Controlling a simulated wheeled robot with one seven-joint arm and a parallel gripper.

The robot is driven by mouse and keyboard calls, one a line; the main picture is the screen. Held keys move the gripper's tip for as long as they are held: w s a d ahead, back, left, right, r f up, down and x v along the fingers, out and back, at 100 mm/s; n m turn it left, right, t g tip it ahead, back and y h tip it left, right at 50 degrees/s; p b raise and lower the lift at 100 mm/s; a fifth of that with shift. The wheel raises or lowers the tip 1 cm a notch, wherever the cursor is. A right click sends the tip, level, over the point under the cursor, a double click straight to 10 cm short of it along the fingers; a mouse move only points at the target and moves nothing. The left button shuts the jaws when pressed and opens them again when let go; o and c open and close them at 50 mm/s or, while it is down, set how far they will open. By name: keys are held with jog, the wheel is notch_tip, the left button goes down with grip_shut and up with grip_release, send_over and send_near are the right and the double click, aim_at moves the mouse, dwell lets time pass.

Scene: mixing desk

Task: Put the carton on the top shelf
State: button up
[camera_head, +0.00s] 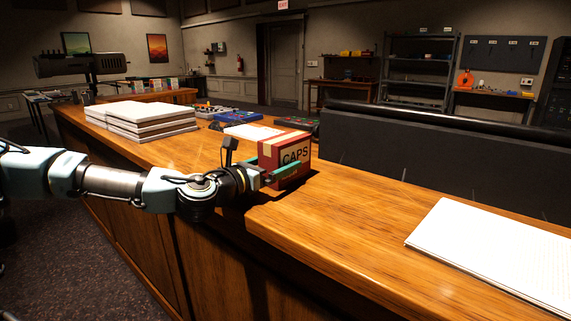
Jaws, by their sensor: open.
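A red carton (293,152) with a tan strip and the label "CAPS" stands upright on the wooden desk, near its front edge. My gripper (277,172) reaches in from the left at the carton. One green finger lies in front of the carton's lower left face; the other finger is mostly hidden. Whether the fingers touch the carton cannot be told. The jaws are open. A grey metal shelf unit (417,72) with several levels stands against the back wall, far from my arm. Its top level holds small items.
The wooden desk (330,225) is clear to the right of the carton, up to a stack of white paper (500,250). White stacked slabs (143,118) lie behind my arm. A dark raised panel (430,155) runs along the desk's back. A workbench (490,97) stands right of the shelves.

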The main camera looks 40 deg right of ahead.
jog(key=b, duration=0.3)
jog(key=shift+w+d+f, duration=0.15)
jog(key=shift+d+f, duration=0.15)
jog(key=shift+f, duration=0.05)
jog(key=shift+d+b, duration=0.1)
jog(key=shift+b, duration=0.6)
jog(key=b, duration=0.3)
jog(key=shift+d+r, duration=0.15)
jog(key=shift+d, duration=0.1)
jog(key=shift+d+r+b, duration=0.1)
jog(key=shift+d+b, duration=0.3)
jog(key=shift+d, duration=0.5)
jog(key=shift+w+d+r, duration=0.15)
jog(key=shift+d, duration=0.05)
jog(key=shift+c, duration=0.2)
jog(key=c, duration=1.4)
jog(key=shift+o, duration=0.2)
